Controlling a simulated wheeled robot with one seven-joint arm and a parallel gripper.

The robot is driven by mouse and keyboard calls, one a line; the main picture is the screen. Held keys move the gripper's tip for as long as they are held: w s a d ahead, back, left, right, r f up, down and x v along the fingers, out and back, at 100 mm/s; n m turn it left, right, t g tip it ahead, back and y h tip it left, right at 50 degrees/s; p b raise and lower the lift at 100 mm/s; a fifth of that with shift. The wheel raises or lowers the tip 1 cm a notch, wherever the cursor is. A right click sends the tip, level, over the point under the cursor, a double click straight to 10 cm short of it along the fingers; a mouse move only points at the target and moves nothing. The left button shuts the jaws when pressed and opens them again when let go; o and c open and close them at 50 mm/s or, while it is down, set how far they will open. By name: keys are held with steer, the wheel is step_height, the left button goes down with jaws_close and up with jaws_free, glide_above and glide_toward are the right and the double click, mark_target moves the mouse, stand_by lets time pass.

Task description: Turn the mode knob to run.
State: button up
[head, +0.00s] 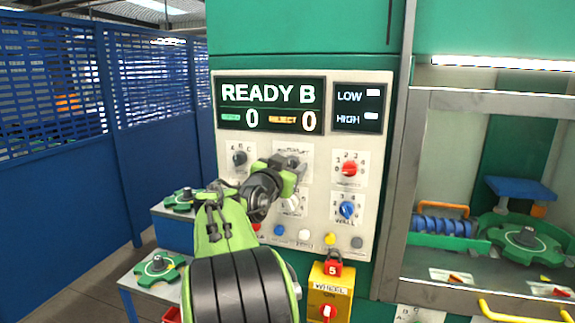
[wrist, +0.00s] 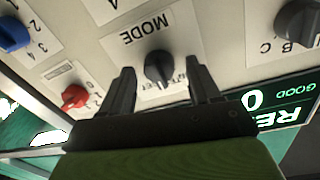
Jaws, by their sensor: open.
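The mode knob (wrist: 158,67) is dark, and the wrist view shows it upside down beside the word MODE on a white card. In the head view the knob (head: 292,161) is in the upper row of the panel, partly hidden by my gripper (head: 294,174). In the wrist view my gripper (wrist: 160,79) is open, with one finger on each side of the knob and gaps to both. I cannot tell how deep the fingertips reach. The position words are mostly covered, and I cannot read the knob's setting.
A red knob (head: 349,168) and a blue knob (head: 347,210) are to the right; a dark knob (head: 239,158) is to the left. The display (head: 270,106) above reads READY B. Buttons and a padlocked yellow box (head: 330,291) are below.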

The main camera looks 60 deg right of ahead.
steer(key=shift+c, duration=0.3)
steer(key=c, duration=1)
steer(key=shift+f+n, duration=0.1)
steer(key=shift+n, duration=0.2)
steer(key=shift+n+b, duration=0.65)
steer(key=shift+n, duration=3.65)
steer(key=shift+f, duration=0.1)
steer(key=o, duration=1.1)
steer(key=shift+c, duration=0.2)
